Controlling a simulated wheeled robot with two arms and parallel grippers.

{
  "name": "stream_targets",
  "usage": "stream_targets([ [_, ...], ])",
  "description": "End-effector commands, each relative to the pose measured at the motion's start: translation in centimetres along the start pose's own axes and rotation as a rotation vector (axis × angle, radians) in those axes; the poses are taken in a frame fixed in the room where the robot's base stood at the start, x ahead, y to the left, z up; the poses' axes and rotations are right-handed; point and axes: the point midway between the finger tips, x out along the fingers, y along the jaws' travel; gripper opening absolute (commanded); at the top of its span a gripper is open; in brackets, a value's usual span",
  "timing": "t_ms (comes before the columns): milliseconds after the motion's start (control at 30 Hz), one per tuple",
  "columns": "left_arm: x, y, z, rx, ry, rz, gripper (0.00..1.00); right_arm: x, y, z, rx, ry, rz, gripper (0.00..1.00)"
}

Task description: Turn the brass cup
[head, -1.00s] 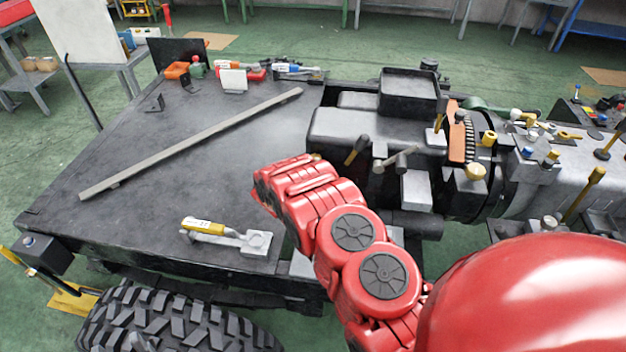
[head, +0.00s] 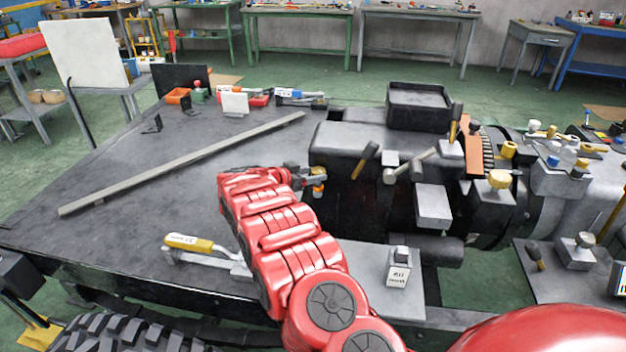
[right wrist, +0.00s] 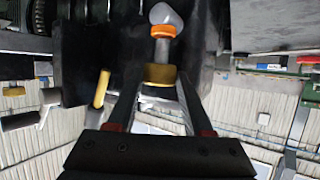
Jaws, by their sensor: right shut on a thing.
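The brass cup (right wrist: 160,74) sits between the fingertips of my right gripper (right wrist: 161,83) in the right wrist view. A grey stem, an orange ring (right wrist: 163,31) and a pale rounded end line up beyond it. In the head view my right gripper (head: 308,174) reaches past my red arm to the left face of the dark block, with the small brass cup (head: 320,171) at its tip. The gripper is shut on the cup. My forearm hides part of the gripper there. My left gripper is not in view.
The dark block (head: 345,140) carries a black tray (head: 418,105) and several levers. A long grey bar (head: 190,162) lies across the flat deck. A yellow-handled tool (head: 188,243) lies left of my arm. A weight block (head: 397,268) stands on the right.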

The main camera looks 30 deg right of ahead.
Motion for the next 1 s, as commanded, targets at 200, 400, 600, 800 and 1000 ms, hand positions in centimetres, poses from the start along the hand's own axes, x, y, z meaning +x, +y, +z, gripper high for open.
stream_targets([
  [200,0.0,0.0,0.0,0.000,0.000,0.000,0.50,-0.2,-0.2,0.2,-0.002,-0.003,-0.005,0.00],
  [400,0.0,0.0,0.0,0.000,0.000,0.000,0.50,-0.2,-0.2,0.3,-0.002,-0.004,-0.004,0.67],
  [600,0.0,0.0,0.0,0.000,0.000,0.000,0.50,-0.1,-0.1,0.3,-0.002,-0.004,-0.002,0.81],
  [800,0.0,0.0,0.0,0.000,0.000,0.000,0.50,-0.2,-0.1,0.2,-0.001,-0.004,-0.001,0.81],
  [1000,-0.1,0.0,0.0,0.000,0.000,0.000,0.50,-2.5,-0.1,0.3,-0.004,-0.005,-0.002,0.81],
])
